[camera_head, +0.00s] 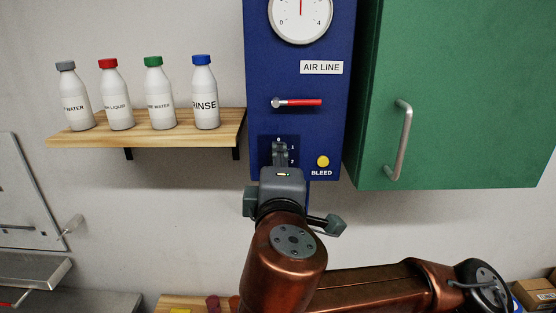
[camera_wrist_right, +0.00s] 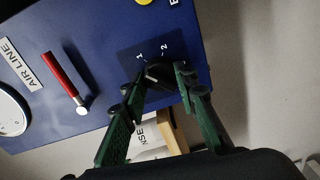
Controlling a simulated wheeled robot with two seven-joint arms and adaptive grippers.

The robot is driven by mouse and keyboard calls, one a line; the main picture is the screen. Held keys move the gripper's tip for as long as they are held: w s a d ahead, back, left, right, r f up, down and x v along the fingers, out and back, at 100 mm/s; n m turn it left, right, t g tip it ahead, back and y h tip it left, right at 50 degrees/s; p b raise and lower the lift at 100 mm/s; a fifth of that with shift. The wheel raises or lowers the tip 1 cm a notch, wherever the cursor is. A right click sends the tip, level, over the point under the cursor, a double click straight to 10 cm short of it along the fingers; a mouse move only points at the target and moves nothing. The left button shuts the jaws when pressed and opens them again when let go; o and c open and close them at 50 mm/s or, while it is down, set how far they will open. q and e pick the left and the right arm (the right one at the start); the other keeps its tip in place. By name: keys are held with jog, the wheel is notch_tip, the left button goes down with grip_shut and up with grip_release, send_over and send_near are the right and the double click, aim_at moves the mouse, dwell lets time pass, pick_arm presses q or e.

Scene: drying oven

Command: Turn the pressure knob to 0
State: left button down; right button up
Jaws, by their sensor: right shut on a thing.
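The black pressure knob (camera_wrist_right: 159,73) sits on a dark square plate on the blue AIR LINE panel (camera_head: 260,80). My right gripper (camera_head: 279,152) is at the plate, one finger on each side of the knob, shut on it. In the wrist view the right gripper (camera_wrist_right: 160,80) has the marks 1 and 2 visible beside the knob. In the head view the mark 0 shows just above the fingers, and the knob itself is hidden. I cannot tell exactly where the knob points. My left gripper is not in view.
Above the knob are a red-handled lever (camera_head: 300,103) and a round gauge (camera_head: 301,15) with its needle pointing up. A yellow BLEED button (camera_head: 323,161) is to the right. A green cabinet (camera_head: 460,90) stands right; a wooden shelf (camera_head: 170,128) with several bottles is left.

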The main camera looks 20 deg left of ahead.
jog(key=shift+f+n+h+p, duration=0.15)
jog(key=shift+n+p, duration=0.25)
jog(key=shift+n, duration=1.9)
jog(key=shift+f+n+h+p, duration=0.1)
jog(key=shift+n+h+p, duration=0.2)
jog(key=shift+n, duration=2)
jog(key=o, duration=1.2)
jog(key=shift+r, duration=0.1)
jog(key=shift+c, duration=0.2)
jog(key=f+v, duration=0.1)
jog(key=v, duration=1.1)
jog(key=shift+r, duration=0.35)
